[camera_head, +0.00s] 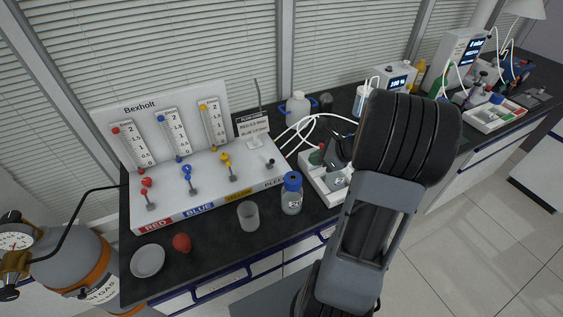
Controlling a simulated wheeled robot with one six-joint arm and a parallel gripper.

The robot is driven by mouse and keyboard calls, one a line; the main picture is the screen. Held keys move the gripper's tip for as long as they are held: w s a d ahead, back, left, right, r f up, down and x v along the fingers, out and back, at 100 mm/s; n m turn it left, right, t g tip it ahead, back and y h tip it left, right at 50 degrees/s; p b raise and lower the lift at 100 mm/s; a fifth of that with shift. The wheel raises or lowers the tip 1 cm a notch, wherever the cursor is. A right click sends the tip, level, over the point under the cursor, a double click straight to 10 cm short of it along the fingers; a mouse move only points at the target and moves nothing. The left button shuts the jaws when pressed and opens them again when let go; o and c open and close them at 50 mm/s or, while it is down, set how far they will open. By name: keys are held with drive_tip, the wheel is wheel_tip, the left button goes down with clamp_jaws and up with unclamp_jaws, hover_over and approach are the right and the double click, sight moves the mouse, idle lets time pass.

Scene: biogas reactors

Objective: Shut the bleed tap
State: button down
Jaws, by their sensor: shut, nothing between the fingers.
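The Bexholt flow panel (205,192) stands on the dark bench at left, with taps along its white base. The bleed tap (270,163) is a small dark tap at the right end, above the partly hidden BLEED label. Its handle is too small for me to tell its turn. My arm crosses the view at right. A dark part beside it looks like my gripper (338,153), shut and empty, right of the bleed tap and apart from it. The arm hides much of it.
A blue-capped bottle (291,196) and a clear beaker (248,216) stand in front of the panel's right end. A white tray (313,184) with small items lies near my arm. A white dish (148,260) and a red ball-like thing (182,243) lie front left.

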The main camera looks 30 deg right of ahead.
sight(271, 163)
drive_tip(key=shift+w+a+r+p+x, duration=0.25)
drive_tip(key=shift+r+p+x, duration=0.1)
drive_tip(key=shift+x, duration=1.8)
drive_tip(key=shift+w+a+r+p+x, duration=0.25)
drive_tip(key=shift+r+x, duration=0.1)
drive_tip(key=shift+x, duration=1.8)
drive_tip(key=shift+w+a+r+p+x, duration=0.2)
drive_tip(key=shift+r+p+x, duration=0.15)
drive_tip(key=shift+x, duration=1.8)
